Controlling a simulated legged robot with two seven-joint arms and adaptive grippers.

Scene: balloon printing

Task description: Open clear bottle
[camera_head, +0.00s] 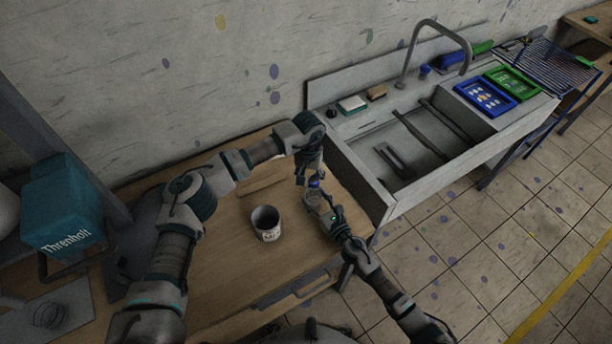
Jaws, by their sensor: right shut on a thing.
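A small bottle with a blue cap (314,183) is between my two grippers above the right end of the wooden table. Its body is mostly hidden by my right gripper, and I cannot make out its clear sides. My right gripper (323,204) comes from the lower right and is shut on the bottle below the cap. My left gripper (310,176) points down from above, right at the cap. Its fingers are too small and dark to tell whether they are open or touch the cap.
A cup (266,223) stands on the wooden table (225,265), left of the grippers. A flat wooden board (262,179) lies behind it. A sink (405,150) with a tall tap (407,62) adjoins at right. A teal Threnholt machine (65,212) stands at left.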

